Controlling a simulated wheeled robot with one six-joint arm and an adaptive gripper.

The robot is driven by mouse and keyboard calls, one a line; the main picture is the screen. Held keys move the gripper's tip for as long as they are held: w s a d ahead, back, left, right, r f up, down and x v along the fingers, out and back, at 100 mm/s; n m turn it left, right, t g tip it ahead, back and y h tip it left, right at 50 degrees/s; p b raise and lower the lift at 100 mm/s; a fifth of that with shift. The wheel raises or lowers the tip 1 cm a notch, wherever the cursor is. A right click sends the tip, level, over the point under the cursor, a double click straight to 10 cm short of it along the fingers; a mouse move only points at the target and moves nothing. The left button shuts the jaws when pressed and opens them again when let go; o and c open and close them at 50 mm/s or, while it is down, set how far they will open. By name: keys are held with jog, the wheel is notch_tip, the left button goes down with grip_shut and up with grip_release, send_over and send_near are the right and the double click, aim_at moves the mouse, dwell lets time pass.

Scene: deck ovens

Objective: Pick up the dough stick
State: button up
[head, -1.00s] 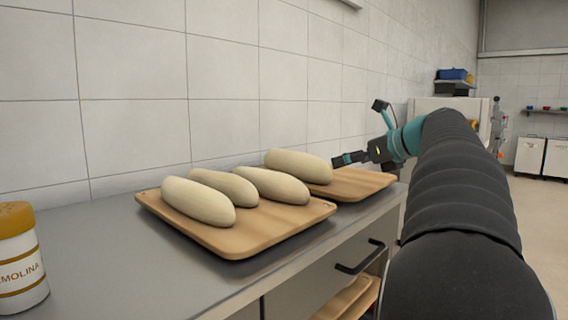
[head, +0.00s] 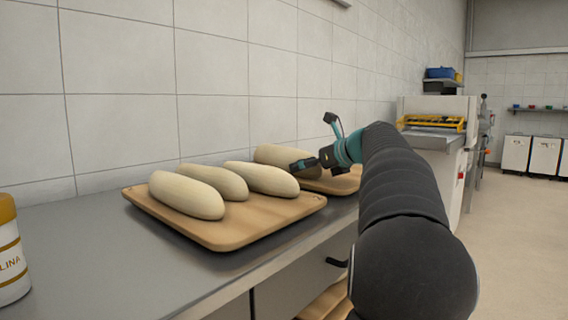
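Three pale, elongated dough sticks lie side by side on the near wooden board (head: 240,232): a left one (head: 186,196), a middle one (head: 214,181) and a right one (head: 262,178). Another dough stick (head: 282,157) lies on the far wooden board (head: 344,183), its right end partly hidden by my gripper. My gripper (head: 297,166) appears in front of that far dough stick, pointing left. I cannot tell whether it touches the dough, and its fingers are too small and side-on to show their opening. Nothing is seen hanging from it.
Both boards rest on a grey counter (head: 95,245) against a tiled wall. A semolina jar (head: 10,255) stands at the left front. A drawer handle (head: 337,262) juts from the counter front. A machine with a yellow guard (head: 432,123) stands beyond. Open floor lies right.

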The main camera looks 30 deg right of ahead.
jog(key=shift+x, duration=1.2)
jog(key=c, duration=1.4)
jog(key=shift+o, duration=0.2)
